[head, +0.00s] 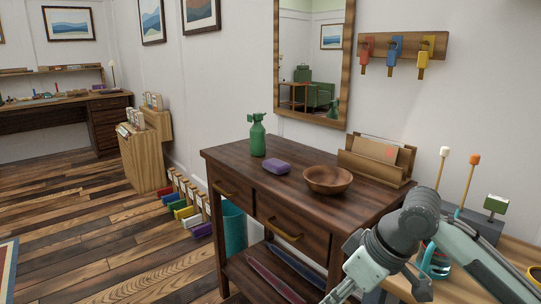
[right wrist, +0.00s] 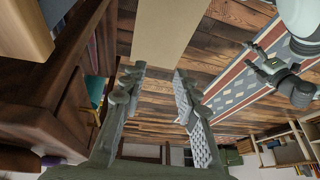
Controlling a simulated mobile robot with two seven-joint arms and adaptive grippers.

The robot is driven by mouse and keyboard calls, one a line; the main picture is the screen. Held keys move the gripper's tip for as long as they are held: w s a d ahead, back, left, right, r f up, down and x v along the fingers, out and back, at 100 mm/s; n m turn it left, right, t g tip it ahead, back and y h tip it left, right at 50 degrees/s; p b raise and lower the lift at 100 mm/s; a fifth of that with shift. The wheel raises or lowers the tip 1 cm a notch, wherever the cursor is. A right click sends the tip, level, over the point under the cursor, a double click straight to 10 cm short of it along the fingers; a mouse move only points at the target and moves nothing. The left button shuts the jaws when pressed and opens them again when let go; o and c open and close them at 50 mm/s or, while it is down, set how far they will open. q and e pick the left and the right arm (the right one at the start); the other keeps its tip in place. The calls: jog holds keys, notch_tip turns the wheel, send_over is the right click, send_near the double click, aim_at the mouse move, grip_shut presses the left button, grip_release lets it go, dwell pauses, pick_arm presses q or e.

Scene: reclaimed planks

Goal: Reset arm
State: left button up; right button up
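My right arm enters the head view from the lower right. Its gripper reaches the bottom edge there, in front of the dark wooden dresser (head: 305,215), and its fingertips are not clear. In the right wrist view my right gripper (right wrist: 158,72) has its two fingers wide apart. Floor planks show between them, and a tan panel (right wrist: 170,28) lies beyond the fingertips. I see no object gripped. My left gripper is not in the head view. A grey arm at the right of the wrist view looks like my left arm, with its gripper (right wrist: 256,60) too small to read.
On the dresser stand a green spray bottle (head: 258,138), a purple soap bar (head: 276,166), a wooden bowl (head: 327,183) and a letter holder (head: 365,168). A light wooden table (head: 455,285) with tools is at right. Floor is open at left.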

jog(key=s+d+f+m+t, duration=0.1)
jog(key=d+f+m, duration=0.1)
jog(key=f, duration=0.7)
jog(key=s+d+f+m+t, duration=0.1)
jog(key=f+m, duration=0.2)
jog(key=f, duration=0.5)
jog(key=s+d+f+m+g+h, duration=0.1)
jog(key=s+d+f+h, duration=0.4)
jog(key=s+d+f, duration=0.6)
notch_tip(320, 180, down, 3)
jog(key=s+m, duration=0.1)
jog(key=s, duration=0.1)
jog(key=shift+s+d+f, duration=0.2)
jog(key=shift+s+d, duration=0.1)
jog(key=shift+d, duration=0.1)
